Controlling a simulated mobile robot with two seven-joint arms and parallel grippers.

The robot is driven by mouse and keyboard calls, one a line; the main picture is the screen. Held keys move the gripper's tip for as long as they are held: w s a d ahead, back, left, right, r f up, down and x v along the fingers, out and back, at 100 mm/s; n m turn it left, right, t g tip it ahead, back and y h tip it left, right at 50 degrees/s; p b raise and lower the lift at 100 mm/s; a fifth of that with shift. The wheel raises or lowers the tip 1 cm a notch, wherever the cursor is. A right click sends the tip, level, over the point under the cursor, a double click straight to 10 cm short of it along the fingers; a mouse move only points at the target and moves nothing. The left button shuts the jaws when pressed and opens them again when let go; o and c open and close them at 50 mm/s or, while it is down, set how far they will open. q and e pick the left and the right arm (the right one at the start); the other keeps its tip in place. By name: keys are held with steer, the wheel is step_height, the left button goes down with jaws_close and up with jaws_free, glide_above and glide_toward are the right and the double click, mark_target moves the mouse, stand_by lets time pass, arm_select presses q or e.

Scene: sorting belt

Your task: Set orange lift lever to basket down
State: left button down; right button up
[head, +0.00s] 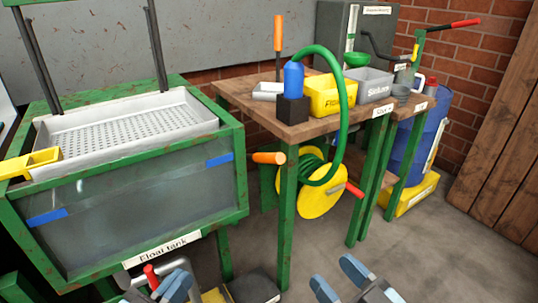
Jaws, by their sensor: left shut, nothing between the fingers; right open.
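An orange horizontal grip (268,157) sticks out beside the right side of the float tank (165,244). Another orange grip (278,33) stands upright on a dark rod at the back of the wooden table. I cannot tell from the picture which one is the lift lever. The grey perforated basket (120,130) sits at the tank's top, between dark upright rods. My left gripper (160,288) is shut and empty at the bottom edge, below the tank's front. My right gripper (343,284) is open and empty over the floor. Neither touches a grip.
The wooden table (330,122) holds a yellow bin (330,97), a grey bin (370,84) and a blue bottle (293,78). A green hose runs to a yellow reel (322,203) below. A red-handled pipe (151,275) is near my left gripper. Floor at right is clear.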

arm_select(q)
steer(key=r+n+p, duration=0.1)
steer(key=s+r+n+p, duration=0.1)
steer(key=r+p, duration=0.1)
steer(key=r+n+p, duration=0.1)
steer(key=shift+s+d+r+t+y+p, duration=0.25)
steer(key=shift+s+t+y+p, duration=0.05)
steer(key=shift+s+t, duration=0.1)
arm_select(e)
steer(key=r+m, duration=0.1)
steer(key=s+r+m, duration=0.1)
steer(key=r, duration=0.1)
steer(key=r+m, duration=0.1)
steer(key=shift+s+a+r+t+h, duration=0.25)
steer(key=shift+s+t+h, duration=0.05)
steer(key=shift+s+t, duration=0.1)
arm_select(q)
steer(key=shift+f, duration=0.1)
arm_select(e)
steer(key=shift+f, duration=0.1)
arm_select(q)
steer(key=shift+d, duration=0.1)
arm_select(e)
steer(key=shift+c, duration=1.4)
